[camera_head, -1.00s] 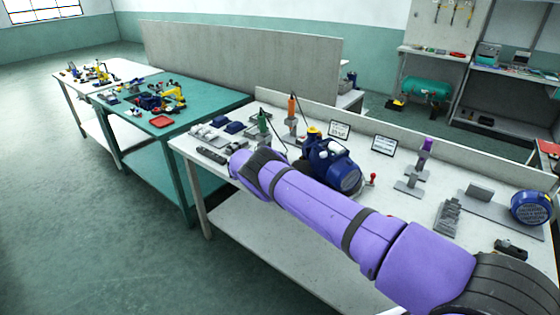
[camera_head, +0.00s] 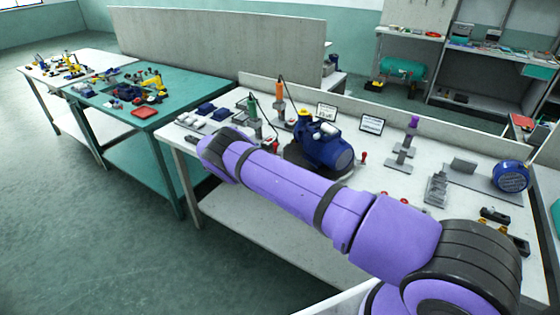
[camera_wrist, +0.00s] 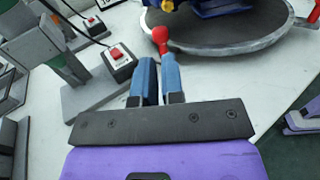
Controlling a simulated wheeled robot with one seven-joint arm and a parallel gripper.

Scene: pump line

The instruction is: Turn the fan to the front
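The fan is on a dark blue motor-pump unit (camera_head: 325,150), whose round ribbed end faces front right in the head view. The unit sits on a round grey turntable (camera_wrist: 215,40) on the white bench. A red knob (camera_wrist: 160,38) stands at the turntable's edge in the wrist view. My gripper (camera_wrist: 160,58) has blue fingertips close together, just in front of this knob, with only a narrow gap between them. I cannot tell whether they hold its stem. My purple arm hides the gripper in the head view. Another red knob (camera_head: 364,157) shows at the turntable's right side.
A switch box with a red button (camera_wrist: 118,60) and grey tool stands are left of my gripper. A purple-topped stand (camera_head: 408,140) and a blue round-faced part (camera_head: 512,176) are on the bench's right. A green table (camera_head: 150,95) lies to the left.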

